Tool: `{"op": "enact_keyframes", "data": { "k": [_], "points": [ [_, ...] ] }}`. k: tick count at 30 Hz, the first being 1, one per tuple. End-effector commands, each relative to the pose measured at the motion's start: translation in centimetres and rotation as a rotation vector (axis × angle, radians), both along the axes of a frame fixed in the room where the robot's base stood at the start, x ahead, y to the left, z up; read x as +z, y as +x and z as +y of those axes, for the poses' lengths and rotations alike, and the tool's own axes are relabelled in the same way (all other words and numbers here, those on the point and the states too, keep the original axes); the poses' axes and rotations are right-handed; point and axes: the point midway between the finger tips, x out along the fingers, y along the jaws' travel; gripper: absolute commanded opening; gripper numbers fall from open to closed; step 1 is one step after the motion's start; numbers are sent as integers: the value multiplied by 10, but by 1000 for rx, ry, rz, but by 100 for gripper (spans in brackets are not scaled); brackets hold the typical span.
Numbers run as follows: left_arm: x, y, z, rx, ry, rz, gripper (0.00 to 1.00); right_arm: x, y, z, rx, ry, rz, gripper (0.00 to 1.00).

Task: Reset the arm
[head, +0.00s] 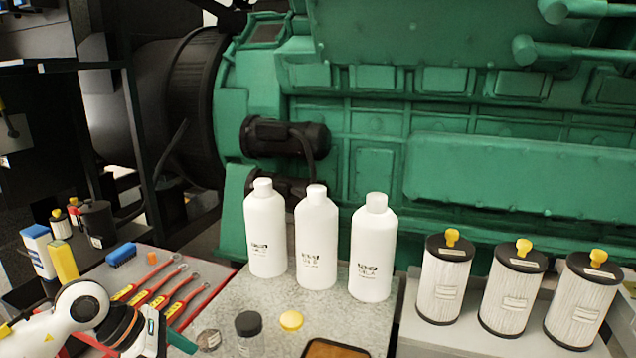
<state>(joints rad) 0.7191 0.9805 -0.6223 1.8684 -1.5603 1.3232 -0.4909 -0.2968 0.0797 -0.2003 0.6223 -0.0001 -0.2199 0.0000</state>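My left arm (82,307) enters at the lower left, with a white link, black joints and an orange ring. Its wrist end runs down to the bottom edge, near the front of the tool tray, and no gripper fingers show there. My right arm and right gripper are out of view. No object can be seen held.
Three white bottles (318,240) stand on a grey speckled surface (225,300), with a jar (249,330) and yellow cap (291,320) in front. Three filters (509,285) stand right. Red-handled tools (160,298) lie left. A green engine (500,180) fills the back.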

Motion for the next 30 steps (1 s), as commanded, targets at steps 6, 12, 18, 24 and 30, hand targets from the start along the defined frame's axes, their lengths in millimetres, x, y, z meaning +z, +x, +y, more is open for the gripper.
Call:
{"op": "enact_keyframes", "data": {
  "k": [6, 12, 18, 24, 30],
  "points": [
    [12, -9, -64, 25, -307, 3, 72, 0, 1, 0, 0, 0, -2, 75],
    [47, -19, -123, 138, -745, 65, 72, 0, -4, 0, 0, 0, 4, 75],
    [96, -14, -135, 471, -1354, 257, 72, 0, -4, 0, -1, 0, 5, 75],
    [84, 3, -81, 998, -1846, 531, 72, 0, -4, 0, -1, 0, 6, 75],
    [-6, -16, -20, 1706, -2121, 839, 72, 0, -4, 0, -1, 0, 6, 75]
  ]
}}
